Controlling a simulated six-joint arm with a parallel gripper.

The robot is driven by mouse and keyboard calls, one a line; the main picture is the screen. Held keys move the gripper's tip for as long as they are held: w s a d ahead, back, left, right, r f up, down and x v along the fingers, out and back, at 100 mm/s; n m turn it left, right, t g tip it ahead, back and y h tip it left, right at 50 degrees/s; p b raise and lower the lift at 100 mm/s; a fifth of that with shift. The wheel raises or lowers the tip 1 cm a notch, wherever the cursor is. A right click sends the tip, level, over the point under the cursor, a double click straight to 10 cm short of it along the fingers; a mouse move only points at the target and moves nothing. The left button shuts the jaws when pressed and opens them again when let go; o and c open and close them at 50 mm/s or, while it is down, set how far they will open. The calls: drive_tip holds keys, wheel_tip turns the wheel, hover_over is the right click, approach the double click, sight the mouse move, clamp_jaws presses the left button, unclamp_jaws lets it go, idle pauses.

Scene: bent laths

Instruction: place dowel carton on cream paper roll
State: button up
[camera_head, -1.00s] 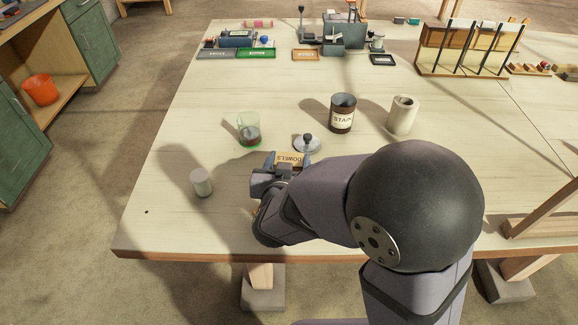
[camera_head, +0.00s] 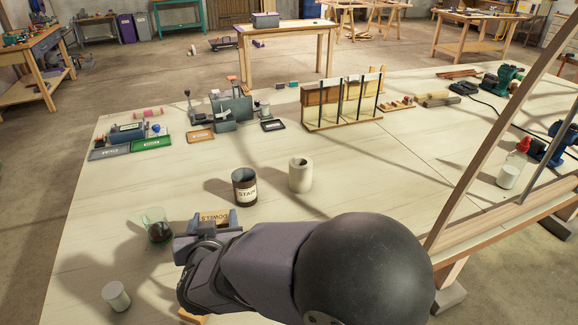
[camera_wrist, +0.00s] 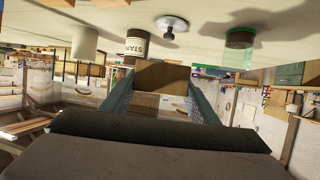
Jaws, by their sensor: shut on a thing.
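The dowel carton (camera_head: 213,217) is a small tan box with "DOWELS" lettering, held in my gripper (camera_head: 207,226). In the wrist view, the carton (camera_wrist: 162,75) sits between the two finger pads, and the gripper is shut on it. The cream paper roll (camera_head: 300,174) stands upright on the table with a dark hole in its top. It is behind and to the right of the carton, apart from it. The wrist view, which is upside down, shows the roll (camera_wrist: 84,42) at the upper left.
A dark "STAIN" can (camera_head: 245,190) stands between the carton and the roll. A glass with dark liquid (camera_head: 158,229) is left of my gripper. A knobbed metal lid (camera_wrist: 171,25) lies nearby. A pale cylinder (camera_head: 117,296) stands at front left. A rack (camera_head: 342,105) is farther back.

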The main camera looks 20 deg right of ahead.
drive_tip(key=w+d+r+m+g+h+p, duration=0.1)
drive_tip(key=d+r+m+h+p, duration=0.15)
drive_tip(key=d, duration=0.95)
drive_tip(key=w+d+r+m+g+h+p, duration=0.15)
drive_tip(key=d+p, duration=0.25)
drive_tip(key=d, duration=0.8)
drive_tip(key=w+d+r+m+g+h+p, duration=0.1)
drive_tip(key=w+d+m+h+p, duration=0.2)
drive_tip(key=d, duration=0.9)
drive_tip(key=w+d+r+n+t+y+p, duration=0.1)
drive_tip(key=w+d+r+n+y+p, duration=0.1)
drive_tip(key=d, duration=0.2)
wheel_tip(320, 180, up, 2)
drive_tip(key=r+n+t+y, duration=0.1)
drive_tip(key=n+t+y, duration=0.2)
drive_tip(key=n+y, duration=0.5)
hover_over(301, 162)
drive_tip(key=shift+a+f, duration=0.1)
drive_tip(key=shift+f, duration=0.15)
drive_tip(key=shift+m, duration=0.4)
drive_tip(key=shift+f+p, duration=1.05)
drive_tip(key=shift+f, duration=4)
